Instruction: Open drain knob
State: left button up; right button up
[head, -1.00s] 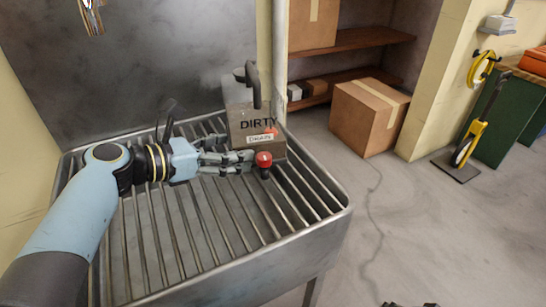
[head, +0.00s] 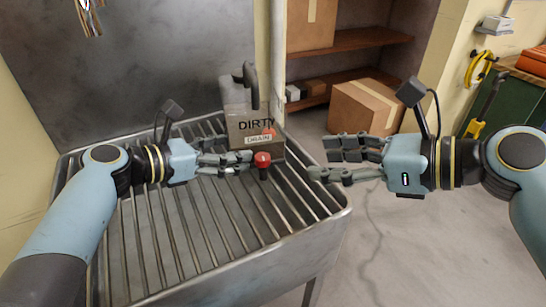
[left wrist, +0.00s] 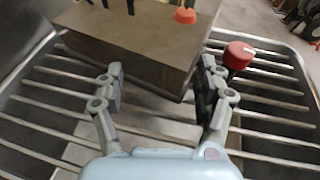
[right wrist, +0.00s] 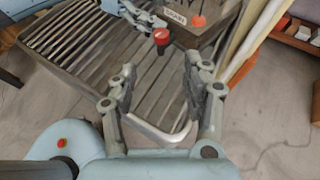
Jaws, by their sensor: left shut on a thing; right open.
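The grey box marked DIRTY (head: 240,117) stands on the slatted metal rack, with a DRAIN label on its front. A red round knob (head: 262,160) sits on a dark stem at its lower front. The knob also shows in the left wrist view (left wrist: 237,55) and the right wrist view (right wrist: 161,36).
The metal rack (head: 230,284) has a raised rim at its front and right. An orange piece (head: 270,131) is on the box. A cardboard box (head: 366,105) stands on the floor behind my right gripper. A pale post (head: 278,50) rises behind the DIRTY box.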

aim_at(268, 159)
jog(key=x, duration=1.1)
jog(key=shift+w+a+r, duration=0.1)
jog(key=shift+w, duration=0.05)
grip_shut()
